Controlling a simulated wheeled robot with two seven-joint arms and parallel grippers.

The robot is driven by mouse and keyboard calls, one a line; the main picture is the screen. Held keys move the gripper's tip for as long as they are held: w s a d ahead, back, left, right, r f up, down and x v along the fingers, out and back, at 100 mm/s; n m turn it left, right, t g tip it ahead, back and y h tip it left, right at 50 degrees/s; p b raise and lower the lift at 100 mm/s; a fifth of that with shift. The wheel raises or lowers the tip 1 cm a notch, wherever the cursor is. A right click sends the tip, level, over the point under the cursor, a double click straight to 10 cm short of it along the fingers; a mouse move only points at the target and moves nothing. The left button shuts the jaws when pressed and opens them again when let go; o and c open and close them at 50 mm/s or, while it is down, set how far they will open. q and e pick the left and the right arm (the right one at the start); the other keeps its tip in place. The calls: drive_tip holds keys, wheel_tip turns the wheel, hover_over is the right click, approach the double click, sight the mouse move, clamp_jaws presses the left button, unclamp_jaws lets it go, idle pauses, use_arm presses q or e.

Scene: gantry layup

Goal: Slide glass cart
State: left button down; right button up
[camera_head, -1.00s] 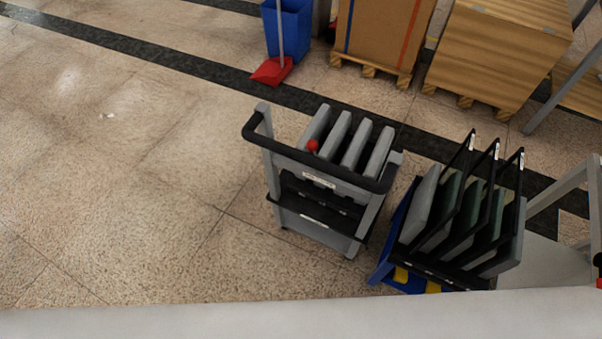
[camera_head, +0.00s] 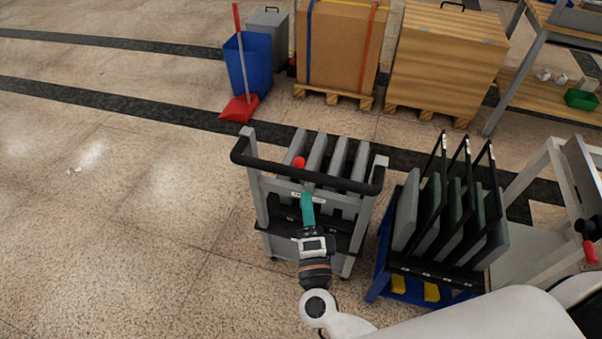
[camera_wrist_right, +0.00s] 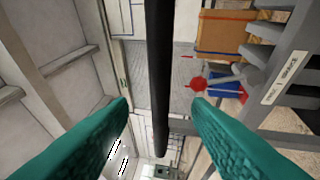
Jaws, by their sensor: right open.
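A grey cart (camera_head: 262,206) with a black push handle (camera_head: 345,184) stands on the floor at the middle of the head view, with several grey slabs upright in it. A red knob (camera_head: 299,162) shows by the slabs. My right gripper (camera_head: 307,196) is at the handle side of this cart, teal fingers towards the bar. In the right wrist view the black bar (camera_wrist_right: 159,75) runs between the spread fingers (camera_wrist_right: 160,105), with gaps on both sides. Beside it on the right, a blue cart (camera_head: 377,265) carries grey slabs and dark panes in black frames. My left gripper is not in view.
A blue bin (camera_head: 250,68) and red dustpan (camera_head: 240,108) stand behind. A light grey frame (camera_head: 535,170) stands at the right. The floor on the left is clear.

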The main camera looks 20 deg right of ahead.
sight(303, 175)
drive_tip(key=p+x, duration=0.1)
drive_tip(key=x, duration=0.7)
drive_tip(key=shift+w, duration=0.3)
clamp_jaws()
